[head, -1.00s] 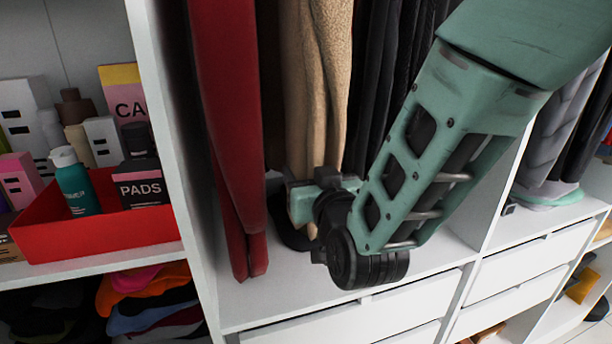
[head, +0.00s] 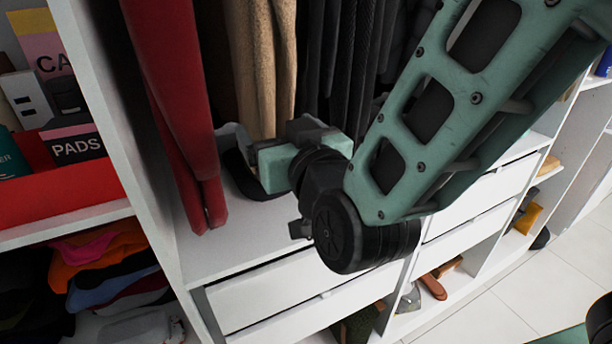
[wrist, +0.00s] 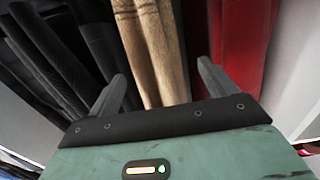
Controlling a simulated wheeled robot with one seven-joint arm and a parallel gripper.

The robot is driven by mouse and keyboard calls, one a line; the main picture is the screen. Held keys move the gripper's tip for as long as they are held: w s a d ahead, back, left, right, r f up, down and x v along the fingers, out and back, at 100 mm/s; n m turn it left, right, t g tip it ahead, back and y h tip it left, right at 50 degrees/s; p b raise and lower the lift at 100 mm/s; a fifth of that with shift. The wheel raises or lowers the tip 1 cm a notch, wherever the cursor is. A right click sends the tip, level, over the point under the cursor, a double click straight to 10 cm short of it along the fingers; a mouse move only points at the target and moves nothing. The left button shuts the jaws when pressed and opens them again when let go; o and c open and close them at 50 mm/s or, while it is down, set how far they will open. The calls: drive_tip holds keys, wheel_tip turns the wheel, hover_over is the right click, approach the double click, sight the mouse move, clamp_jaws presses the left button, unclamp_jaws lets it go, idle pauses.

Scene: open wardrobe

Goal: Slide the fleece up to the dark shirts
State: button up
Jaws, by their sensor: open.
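The tan fleece (head: 262,65) hangs between a red garment and the dark shirts (head: 345,60) in the head view. The dark shirts hang just to its right, with little gap at the visible part. My gripper (head: 268,148) is at the fleece's lower end. In the wrist view the fleece (wrist: 152,50) shows between the two spread fingers of my open gripper (wrist: 162,88), with the dark shirts (wrist: 50,55) on the left. I cannot tell whether the fingers touch the fleece. The tops of the garments are out of view.
The red garment (head: 170,90) hangs left of the fleece, near the white divider (head: 105,110). Drawers (head: 290,290) lie below the compartment floor. A red box (head: 75,185) with toiletries stands on the left shelf, above folded clothes (head: 105,265).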

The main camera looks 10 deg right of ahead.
drive_tip(key=b+v, duration=0.9)
drive_tip(key=b, duration=0.3)
drive_tip(key=shift+s, duration=0.25)
drive_tip(key=s+a+f+n+g+y, duration=0.1)
drive_tip(key=s+a+f+n+g, duration=0.15)
drive_tip(key=f+g, duration=0.35)
drive_tip(key=s+a+f+n+g+y, duration=0.1)
drive_tip(key=a+f+n+g+y, duration=0.2)
drive_tip(key=f, duration=0.6)
drive_tip(key=s+d+f+g+h, duration=0.7)
drive_tip(key=d+f+g+h, duration=0.1)
drive_tip(key=d, duration=0.5)
drive_tip(key=shift+f+m, duration=0.35)
drive_tip(key=shift+f, duration=0.5)
